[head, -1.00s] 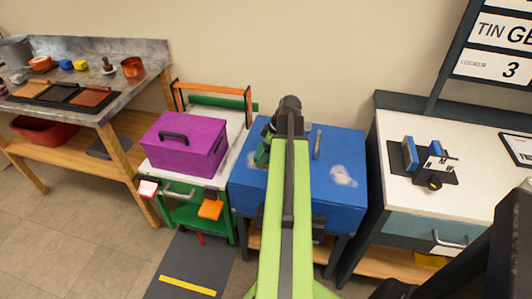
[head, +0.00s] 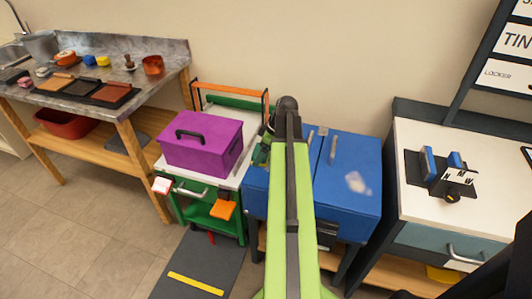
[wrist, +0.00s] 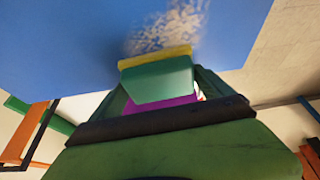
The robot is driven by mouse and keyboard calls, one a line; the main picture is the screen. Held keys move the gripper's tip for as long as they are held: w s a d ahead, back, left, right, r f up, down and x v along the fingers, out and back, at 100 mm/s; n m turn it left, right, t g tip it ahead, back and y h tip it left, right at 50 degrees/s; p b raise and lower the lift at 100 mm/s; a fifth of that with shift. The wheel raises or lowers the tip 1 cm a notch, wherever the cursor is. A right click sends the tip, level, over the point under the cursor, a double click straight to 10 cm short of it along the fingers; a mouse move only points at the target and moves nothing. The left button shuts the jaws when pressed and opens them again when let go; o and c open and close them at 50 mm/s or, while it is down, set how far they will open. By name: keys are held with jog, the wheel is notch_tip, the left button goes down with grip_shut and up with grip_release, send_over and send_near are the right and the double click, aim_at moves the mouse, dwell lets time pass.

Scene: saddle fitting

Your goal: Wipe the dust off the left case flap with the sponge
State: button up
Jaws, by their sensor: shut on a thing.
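The blue case (head: 345,212) stands in the middle of the head view, its top split into two flaps. Its left flap (head: 256,181) is largely hidden behind my arm. Its right flap (head: 338,165) bears a pale dust patch (head: 357,182). My gripper (wrist: 160,90) is shut on the sponge (wrist: 157,80), which is green with a yellow face. In the wrist view the yellow face is turned to a blue flap, close to a speckled dust patch (wrist: 167,27). I cannot tell whether they touch. In the head view my gripper is mostly hidden at the left flap.
A purple toolbox (head: 200,148) sits on a green cart left of the case. A white-topped bench (head: 430,215) with a black and blue fixture (head: 440,172) stands right. A wooden workbench (head: 130,105) with trays is far left. The wall is close behind.

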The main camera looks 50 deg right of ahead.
jog(key=shift+f, duration=0.15)
jog(key=shift+s+d, duration=0.75)
jog(key=shift+s, duration=0.9)
jog(key=shift+s+d, duration=0.7)
jog(key=shift+s, duration=1)
jog(key=shift+s+d, duration=0.75)
jog(key=shift+s, duration=0.9)
jog(key=shift+s+a, duration=0.25)
jog(key=shift+a, duration=0.4)
jog(key=shift+s+a, duration=0.25)
jog(key=shift+a, duration=0.4)
jog(key=shift+w+a, duration=0.7)
jog(key=shift+w, duration=0.95)
jog(key=shift+w+a, duration=0.65)
jog(key=shift+w, duration=1.05)
jog(key=shift+w+a, duration=0.7)
jog(key=shift+w, duration=0.95)
jog(key=shift+s, duration=0.1)
